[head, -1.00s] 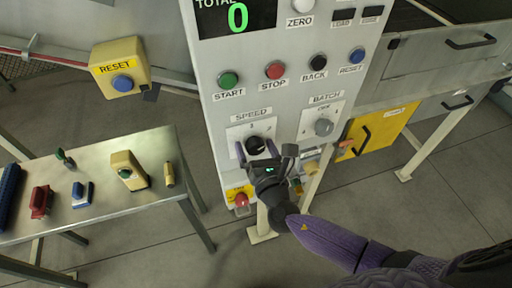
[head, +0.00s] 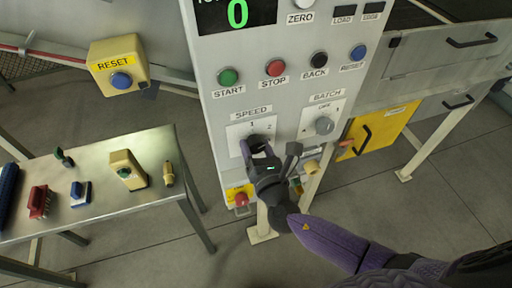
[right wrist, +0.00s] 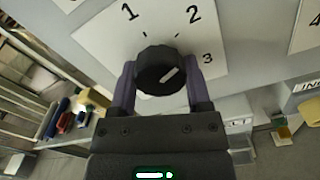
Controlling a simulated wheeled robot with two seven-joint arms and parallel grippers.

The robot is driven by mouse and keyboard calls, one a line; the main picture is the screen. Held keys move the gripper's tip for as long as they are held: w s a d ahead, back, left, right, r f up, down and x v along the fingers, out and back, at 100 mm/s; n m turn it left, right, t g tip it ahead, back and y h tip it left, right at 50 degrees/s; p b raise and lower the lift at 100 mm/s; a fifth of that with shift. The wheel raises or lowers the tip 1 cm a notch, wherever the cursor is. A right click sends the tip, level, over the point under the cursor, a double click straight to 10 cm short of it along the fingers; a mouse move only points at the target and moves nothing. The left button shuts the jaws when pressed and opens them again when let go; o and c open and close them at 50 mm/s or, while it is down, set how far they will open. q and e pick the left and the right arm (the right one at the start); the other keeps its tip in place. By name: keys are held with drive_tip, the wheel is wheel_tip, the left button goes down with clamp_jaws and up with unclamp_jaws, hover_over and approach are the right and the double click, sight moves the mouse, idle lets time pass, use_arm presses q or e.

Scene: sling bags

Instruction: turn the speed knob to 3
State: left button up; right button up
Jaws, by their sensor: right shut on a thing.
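The black round speed knob (head: 257,140) sits on a white plate under the SPEED label on the grey panel. In the right wrist view the knob (right wrist: 155,66) bears a short white mark on the right part of its face, slanting up to the right. My left gripper is out of view.
The batch knob (head: 323,126) is just right of the speed knob. START, STOP, BACK and RESET buttons are above, and a red button (head: 241,199) on yellow is below. A metal table (head: 110,213) with several small items stands left.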

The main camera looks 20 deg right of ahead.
drive_tip(key=m+b, duration=0.2)
drive_tip(key=m, duration=0.1)
drive_tip(key=shift+f, duration=0.15)
drive_tip(key=m+b, duration=0.2)
drive_tip(key=m, duration=0.1)
drive_tip(key=shift+m, duration=0.4)
drive_tip(key=m+b, duration=0.1)
drive_tip(key=m, duration=0.2)
drive_tip(key=shift+b, duration=0.35)
drive_tip(key=shift+m, duration=0.4)
drive_tip(key=shift+r, duration=0.2)
drive_tip(key=o, duration=1.2)
drive_tip(key=shift+o, duration=0.4)
drive_tip(key=shift+s, duration=0.1)
